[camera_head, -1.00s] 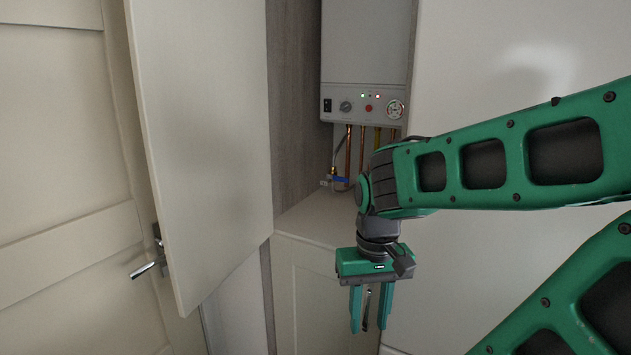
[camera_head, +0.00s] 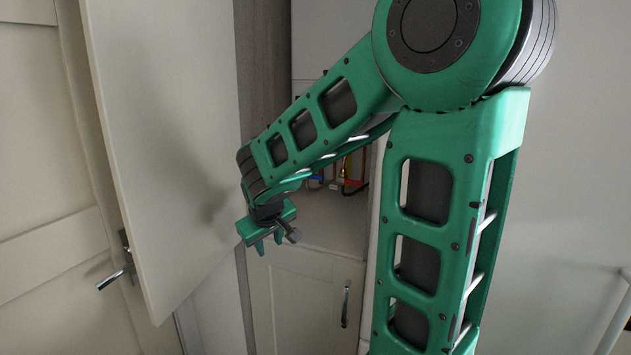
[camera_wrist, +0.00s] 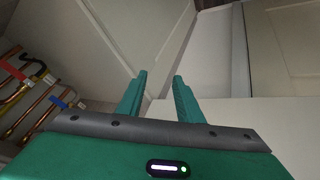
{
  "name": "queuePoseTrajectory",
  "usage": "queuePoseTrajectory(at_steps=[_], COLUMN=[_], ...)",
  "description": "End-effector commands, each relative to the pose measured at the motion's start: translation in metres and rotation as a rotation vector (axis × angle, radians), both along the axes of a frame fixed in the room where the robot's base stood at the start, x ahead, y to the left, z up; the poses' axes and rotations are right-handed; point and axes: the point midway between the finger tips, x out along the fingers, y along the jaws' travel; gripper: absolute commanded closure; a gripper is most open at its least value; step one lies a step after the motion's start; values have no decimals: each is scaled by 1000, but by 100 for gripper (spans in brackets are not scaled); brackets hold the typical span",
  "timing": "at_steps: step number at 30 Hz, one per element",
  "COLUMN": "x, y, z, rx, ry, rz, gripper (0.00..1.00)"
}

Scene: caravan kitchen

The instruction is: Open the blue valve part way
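The blue valve handle (camera_head: 317,178) shows small in the head view, in the recess beyond my forearm and partly hidden by it. It also shows in the wrist view (camera_wrist: 59,102), at the left edge among the copper pipes. My gripper (camera_head: 269,243) points down, left of and nearer than the valve, in front of the recess. In the wrist view its two fingers (camera_wrist: 159,76) stand apart with nothing between them. The gripper does not touch the valve.
A red handle (camera_wrist: 35,68) and a yellow pipe (camera_wrist: 14,95) lie close to the blue valve. The open pale cupboard door (camera_head: 170,130) stands left of my gripper. A lower cabinet door (camera_head: 305,300) with a dark handle is below the recess. My arm hides most of the boiler.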

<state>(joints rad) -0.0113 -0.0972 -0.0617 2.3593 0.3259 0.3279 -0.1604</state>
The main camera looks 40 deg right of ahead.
Motion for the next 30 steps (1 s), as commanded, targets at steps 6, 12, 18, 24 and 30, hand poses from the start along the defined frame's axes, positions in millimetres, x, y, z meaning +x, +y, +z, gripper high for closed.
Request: queuePoseTrajectory(at_steps=[6,12,18,24,30], x=[60,97,126,146,154], y=[-100,-182,-238,-260,-267], z=[-5,3,18,30,35], rx=[-298,-620,-952,-1185,-1270], ry=[-10,23,96,164,190], rz=[-60,-75,-43,2,21], gripper=[67,67,67,67,67])
